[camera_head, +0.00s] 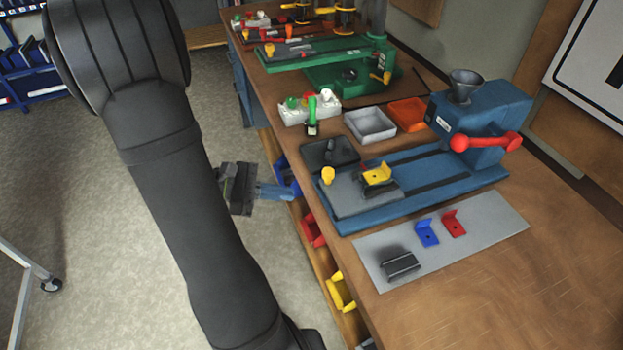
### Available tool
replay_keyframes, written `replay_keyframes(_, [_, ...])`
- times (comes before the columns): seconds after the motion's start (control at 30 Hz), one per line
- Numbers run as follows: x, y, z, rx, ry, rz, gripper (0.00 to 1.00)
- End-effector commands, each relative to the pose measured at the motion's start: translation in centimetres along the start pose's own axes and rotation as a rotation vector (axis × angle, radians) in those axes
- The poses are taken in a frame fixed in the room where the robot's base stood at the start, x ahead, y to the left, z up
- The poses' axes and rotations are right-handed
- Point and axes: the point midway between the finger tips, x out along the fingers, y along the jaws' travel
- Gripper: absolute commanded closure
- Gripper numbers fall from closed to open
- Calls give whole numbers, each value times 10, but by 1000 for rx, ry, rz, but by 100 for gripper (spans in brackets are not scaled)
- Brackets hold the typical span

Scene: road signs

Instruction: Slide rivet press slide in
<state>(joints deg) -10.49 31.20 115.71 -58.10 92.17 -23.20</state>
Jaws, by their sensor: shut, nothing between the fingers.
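The blue rivet press (485,118) stands on the wooden bench at the right, with a grey hopper on top and a red handle on its side. Its long blue base (440,177) has dark rails and reaches left to the bench's front edge. The grey slide (352,197) lies at the left end of this base, apart from the press head. A yellow bracket (378,176) sits on the slide, and a yellow knob (327,175) stands at its left end. My gripper (284,191) is shut and empty, left of the slide, beside the bench edge.
A grey sheet (480,235) with a blue bracket (427,233), a red bracket (454,224) and a dark block (400,265) lies in front of the press. Behind are a grey tray (370,124), an orange tray (408,114) and a green press (345,75). Coloured bins hang along the bench edge.

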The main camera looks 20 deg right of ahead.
Motion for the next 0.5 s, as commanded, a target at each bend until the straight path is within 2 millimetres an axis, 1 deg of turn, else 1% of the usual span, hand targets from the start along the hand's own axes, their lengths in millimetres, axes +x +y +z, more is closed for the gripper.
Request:
replay_keyframes(0.03, [-10, -4, -7, -42, -43, 91, 100])
replay_keyframes(0.2, [-34, -9, -20, -123, -145, 337, 100])
replay_keyframes(0.33, [-45, -12, -26, -155, -182, 445, 100])
replay_keyframes(0.43, [-48, -12, -27, -164, -193, 478, 100])
replay_keyframes(0.5, [-46, -11, -27, -165, -195, 483, 100])
